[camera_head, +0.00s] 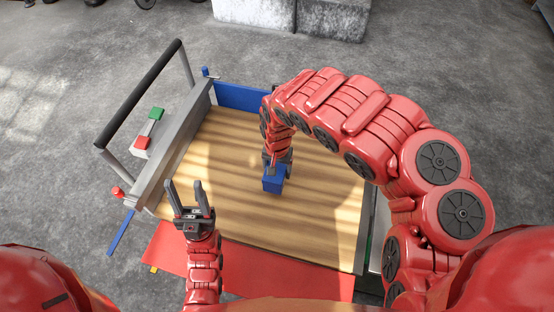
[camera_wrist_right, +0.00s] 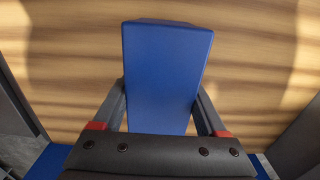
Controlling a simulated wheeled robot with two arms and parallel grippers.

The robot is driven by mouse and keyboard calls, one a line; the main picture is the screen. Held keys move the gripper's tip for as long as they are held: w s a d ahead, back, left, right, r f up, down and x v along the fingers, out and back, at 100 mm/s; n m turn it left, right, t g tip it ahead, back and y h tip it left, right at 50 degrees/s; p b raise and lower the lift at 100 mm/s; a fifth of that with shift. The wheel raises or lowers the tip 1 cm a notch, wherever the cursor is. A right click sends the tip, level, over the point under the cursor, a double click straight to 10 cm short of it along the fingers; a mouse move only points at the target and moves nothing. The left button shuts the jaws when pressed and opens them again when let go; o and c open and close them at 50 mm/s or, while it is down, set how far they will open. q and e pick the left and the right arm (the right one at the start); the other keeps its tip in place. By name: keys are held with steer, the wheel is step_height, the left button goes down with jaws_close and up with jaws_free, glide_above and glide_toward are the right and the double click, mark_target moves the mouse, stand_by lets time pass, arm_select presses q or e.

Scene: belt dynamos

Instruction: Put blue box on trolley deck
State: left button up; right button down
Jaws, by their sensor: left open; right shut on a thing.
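The blue box (camera_head: 272,184) is at the middle of the wooden trolley deck (camera_head: 230,215) in the head view. My right gripper (camera_head: 275,168) reaches down from above and is shut on it. In the right wrist view the blue box (camera_wrist_right: 163,75) sits between the two fingers of the right gripper (camera_wrist_right: 162,110), with wood grain behind it. I cannot tell whether the box touches the deck. My left gripper (camera_head: 188,196) is open and empty over the left front part of the deck, its fingers pointing away from me.
A dark handle bar (camera_head: 140,92) on grey posts stands along the left side, beside a red button (camera_head: 142,143) and a green button (camera_head: 155,113). A blue board (camera_head: 240,97) edges the far side. A red panel (camera_head: 270,270) lies at the front. Most of the deck is bare.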

steer(key=shift+w+f+b, duration=0.25)
steer(key=shift+w+b, duration=0.05)
steer(key=shift+w, duration=0.2)
steer(key=w+b, duration=0.1)
steer(key=w, duration=0.5)
steer(key=shift+f, duration=0.1)
steer(key=shift+w+b, duration=0.3)
steer(key=shift+w, duration=0.3)
steer(key=shift+w+d+f, duration=0.1)
steer(key=shift+w+d, duration=0.1)
steer(key=shift+w, duration=0.25)
steer(key=shift+f, duration=1.65)
steer(key=shift+f, duration=0.15)
jaws_free()
